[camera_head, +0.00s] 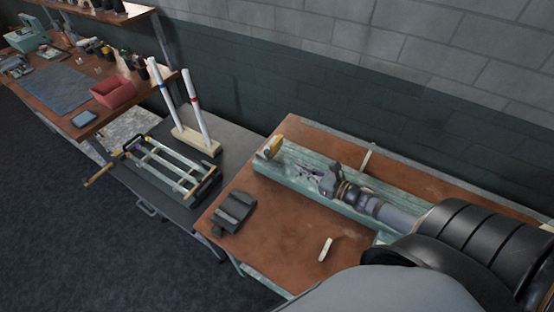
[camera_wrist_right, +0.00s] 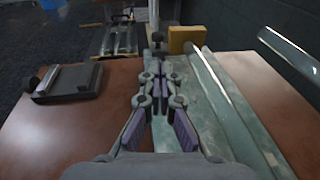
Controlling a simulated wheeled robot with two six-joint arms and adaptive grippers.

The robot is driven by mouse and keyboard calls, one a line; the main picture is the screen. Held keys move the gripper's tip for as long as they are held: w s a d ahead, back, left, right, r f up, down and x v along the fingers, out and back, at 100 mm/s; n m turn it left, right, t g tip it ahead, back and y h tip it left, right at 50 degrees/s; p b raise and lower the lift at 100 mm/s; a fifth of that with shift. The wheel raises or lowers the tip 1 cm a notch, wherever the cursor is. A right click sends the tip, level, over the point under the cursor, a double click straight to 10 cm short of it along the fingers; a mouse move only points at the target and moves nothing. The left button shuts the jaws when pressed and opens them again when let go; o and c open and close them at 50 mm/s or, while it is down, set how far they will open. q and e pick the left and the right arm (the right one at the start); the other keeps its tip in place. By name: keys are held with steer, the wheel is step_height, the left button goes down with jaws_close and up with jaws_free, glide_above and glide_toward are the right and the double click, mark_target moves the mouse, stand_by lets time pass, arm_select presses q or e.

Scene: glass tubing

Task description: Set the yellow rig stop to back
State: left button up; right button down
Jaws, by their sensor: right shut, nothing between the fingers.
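The yellow rig stop (camera_head: 268,148) is a small yellow block at the far left end of a pale green rig (camera_head: 292,176) on the brown table. In the right wrist view the yellow stop (camera_wrist_right: 186,39) stands ahead, a little right of my fingers. My right gripper (camera_head: 308,172) is over the rig, pointing toward the stop and apart from it. In the wrist view its fingertips (camera_wrist_right: 156,68) are together with nothing between them. A small dark knob (camera_wrist_right: 158,39) shows beyond the tips, left of the stop. My left gripper is not in view.
A dark grey block fixture (camera_head: 234,211) sits at the table's left edge. A small pale piece (camera_head: 325,249) lies nearer the front. A rack of glass tubes (camera_head: 170,165) and a wooden stand (camera_head: 197,142) with two white tubes are on the bench to the left.

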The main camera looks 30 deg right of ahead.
mark_target(269, 154)
steer(key=shift+w+a+f+b, duration=0.25)
steer(key=shift+w+f+b, duration=0.1)
steer(key=shift+w+b, duration=0.15)
steer(key=shift+w+a+f+b, duration=0.25)
steer(key=shift+w+f+b, duration=0.1)
steer(key=shift+w+b, duration=0.15)
arm_select(q)
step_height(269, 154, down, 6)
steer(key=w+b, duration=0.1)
steer(key=b, duration=0.1)
arm_select(e)
steer(key=shift+x, duration=1.15)
steer(key=shift+w+a+r+p, duration=0.25)
steer(key=shift+w+r+p, duration=0.4)
steer(key=shift+r+p, duration=0.05)
steer(key=shift+w+a+f, duration=0.1)
steer(key=shift+w+a, duration=0.05)
steer(key=shift+w, duration=0.15)
steer(key=p+x, duration=0.2)
steer(key=x, duration=0.1)
steer(key=shift+w+a+p, duration=0.1)
steer(key=shift+w+p, duration=0.05)
steer(key=shift+p, duration=0.15)
steer(key=shift+w+a+f, duration=0.2)
steer(key=shift+w+f, duration=0.05)
steer(key=shift+w, duration=0.2)
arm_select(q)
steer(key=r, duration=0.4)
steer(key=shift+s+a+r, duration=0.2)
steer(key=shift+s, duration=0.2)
